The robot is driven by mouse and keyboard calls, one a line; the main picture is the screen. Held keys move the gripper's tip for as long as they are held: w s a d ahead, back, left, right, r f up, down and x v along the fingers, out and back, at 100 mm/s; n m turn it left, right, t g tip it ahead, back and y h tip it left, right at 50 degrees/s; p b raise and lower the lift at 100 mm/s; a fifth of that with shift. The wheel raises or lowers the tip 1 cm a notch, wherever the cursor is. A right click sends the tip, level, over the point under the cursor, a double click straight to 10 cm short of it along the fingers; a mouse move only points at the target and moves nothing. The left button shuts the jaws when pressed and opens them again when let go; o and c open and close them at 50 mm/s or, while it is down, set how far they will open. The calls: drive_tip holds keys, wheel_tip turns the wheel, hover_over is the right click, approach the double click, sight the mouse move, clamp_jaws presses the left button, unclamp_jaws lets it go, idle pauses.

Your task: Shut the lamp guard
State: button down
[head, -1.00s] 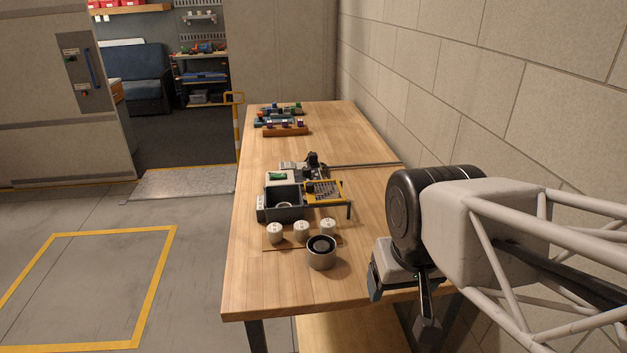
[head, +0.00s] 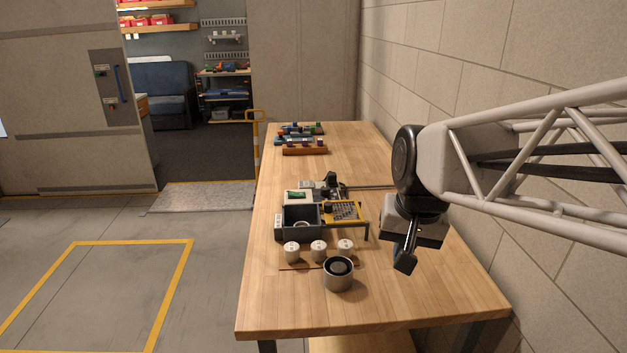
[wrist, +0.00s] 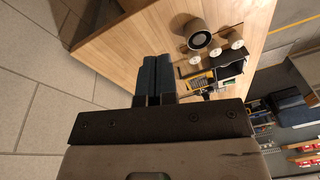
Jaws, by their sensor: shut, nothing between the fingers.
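The lamp guard looks to be the yellow-framed mesh panel (head: 343,211). It lies flat and open to the right of an open-topped dark grey box (head: 283,233), with a small dark knob on it. A pale ring shows inside the box. My gripper (head: 404,264) is shut and empty, hanging above the table to the right of and nearer than the guard, clearly apart from it.
Three white round pieces (head: 318,251) stand in a row in front of the box, with a metal cup (head: 338,280) nearer. Coloured items on racks (head: 304,149) sit at the table's far end. A block wall (head: 450,90) borders the right side. The table's near right is clear.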

drive_tip(key=w+r+m+g, duration=0.15)
drive_tip(key=w+m, duration=0.25)
drive_tip(key=w, duration=1)
drive_tip(key=w+d+f+m+y, duration=0.1)
drive_tip(key=w+f+m, duration=0.2)
drive_tip(key=w, duration=0.8)
drive_tip(key=w+d+f+m+y, duration=0.1)
drive_tip(key=w+d+f+m, duration=0.1)
drive_tip(key=w, duration=1)
drive_tip(key=w+d+f+m+g+y, duration=0.1)
drive_tip(key=w+f+m, duration=0.3)
drive_tip(key=w, duration=0.7)
wheel_tip(320, 180, down, 2)
drive_tip(key=shift+w+d+f+y, duration=0.1)
drive_tip(key=shift+w+d+y, duration=0.15)
drive_tip(key=shift+d+y, duration=0.15)
drive_tip(key=shift+a, duration=0.1)
approach(333, 210)
drive_tip(key=f, duration=0.1)
drive_tip(key=d+f, duration=0.1)
drive_tip(key=f, duration=0.1)
drive_tip(key=d+f, duration=0.1)
drive_tip(key=f, duration=0.1)
drive_tip(key=shift+w, duration=0.15)
drive_tip(key=shift+a+r, duration=0.2)
drive_tip(key=shift+a, duration=0.55)
drive_tip(key=shift+s+a, duration=0.15)
drive_tip(key=shift+a, duration=0.45)
drive_tip(key=shift+s+a, duration=0.15)
drive_tip(key=shift+a, duration=0.4)
